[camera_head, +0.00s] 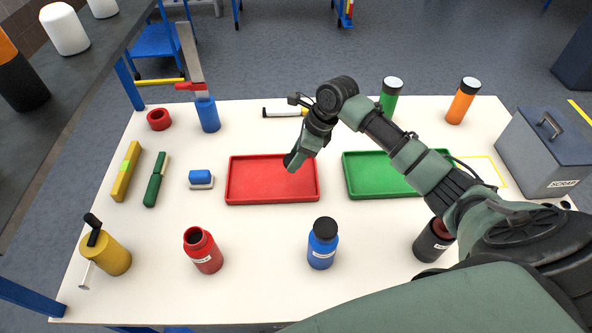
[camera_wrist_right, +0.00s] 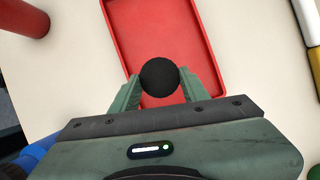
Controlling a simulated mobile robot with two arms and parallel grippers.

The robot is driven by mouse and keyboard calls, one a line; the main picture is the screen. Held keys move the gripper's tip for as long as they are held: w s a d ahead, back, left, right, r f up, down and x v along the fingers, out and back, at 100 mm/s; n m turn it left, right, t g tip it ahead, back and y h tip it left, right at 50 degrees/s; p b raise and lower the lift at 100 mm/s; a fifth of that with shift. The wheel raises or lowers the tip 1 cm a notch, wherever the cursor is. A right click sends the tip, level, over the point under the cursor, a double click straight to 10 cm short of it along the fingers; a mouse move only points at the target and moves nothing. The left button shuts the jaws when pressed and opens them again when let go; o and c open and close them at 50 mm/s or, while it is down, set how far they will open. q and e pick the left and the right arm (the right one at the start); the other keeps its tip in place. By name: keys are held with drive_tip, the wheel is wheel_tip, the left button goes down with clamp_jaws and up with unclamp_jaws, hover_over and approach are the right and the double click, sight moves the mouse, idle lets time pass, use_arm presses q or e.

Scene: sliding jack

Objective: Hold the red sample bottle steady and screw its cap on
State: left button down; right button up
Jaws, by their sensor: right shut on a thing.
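The red sample bottle (camera_head: 203,252) stands upright at the front left of the table, its mouth open and bare. A red cylinder, seemingly that bottle (camera_wrist_right: 27,14), shows at the top left of the right wrist view. My right gripper (camera_head: 292,163) is above the red tray, away from the bottle to its upper right. It is shut on a round black cap (camera_wrist_right: 160,76), seen between both fingertips in the right wrist view. In the head view the cap is a small dark shape at the fingertips. My left gripper is not in view.
The red tray (camera_head: 272,199) lies mid-table, with a green tray (camera_head: 352,190) to its right. A capped blue bottle (camera_head: 322,244) stands right of the red one; a yellow canister (camera_head: 108,255) stands left. A grey scrap box (camera_head: 546,150) is at the right edge. Bare table surrounds the red bottle.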

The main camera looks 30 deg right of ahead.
wheel_tip(320, 180, up, 12)
drive_tip(key=shift+b, duration=0.3)
drive_tip(key=shift+f, duration=0.15)
